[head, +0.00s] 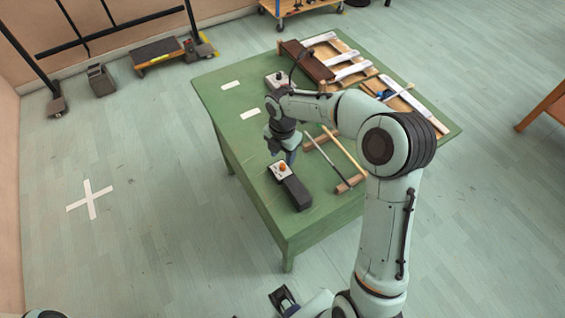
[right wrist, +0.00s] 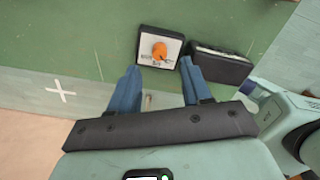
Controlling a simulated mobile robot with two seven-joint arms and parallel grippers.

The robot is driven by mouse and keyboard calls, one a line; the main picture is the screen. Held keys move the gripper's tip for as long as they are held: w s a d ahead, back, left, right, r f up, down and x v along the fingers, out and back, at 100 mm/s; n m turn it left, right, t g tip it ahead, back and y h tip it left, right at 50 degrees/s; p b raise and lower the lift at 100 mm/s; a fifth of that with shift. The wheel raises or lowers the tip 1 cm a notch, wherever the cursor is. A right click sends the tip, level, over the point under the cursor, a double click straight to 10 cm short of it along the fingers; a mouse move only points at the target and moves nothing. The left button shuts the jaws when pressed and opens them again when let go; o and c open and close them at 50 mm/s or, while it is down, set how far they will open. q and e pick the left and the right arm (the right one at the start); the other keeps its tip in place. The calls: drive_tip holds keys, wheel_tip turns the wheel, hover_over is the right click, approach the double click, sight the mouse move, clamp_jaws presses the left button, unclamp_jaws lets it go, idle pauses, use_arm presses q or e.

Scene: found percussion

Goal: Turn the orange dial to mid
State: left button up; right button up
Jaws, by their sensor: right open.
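The orange dial (head: 282,168) sits on the white face of a small dark-edged box near the front corner of the green table (head: 300,233). In the right wrist view the dial (right wrist: 160,50) stands on its white panel, which has small dark markings; its exact setting is too small to read. My right gripper (head: 289,157) is just behind the dial in the head view. In the wrist view its two blue fingers (right wrist: 159,67) are open and apart, with the dial box beyond their tips. Nothing is between them.
A black box (head: 297,193) stands right beside the dial box. Sticks on wooden blocks (head: 343,153) lie to the right. A second small box (head: 276,80), a brown wooden thing (head: 308,61) and white bars (head: 350,70) lie farther back. The table's left front is clear.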

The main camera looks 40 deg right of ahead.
sight(282, 165)
wheel_tip(282, 165, down, 5)
drive_tip(key=shift+f, duration=0.1)
idle(0.3)
clamp_jaws()
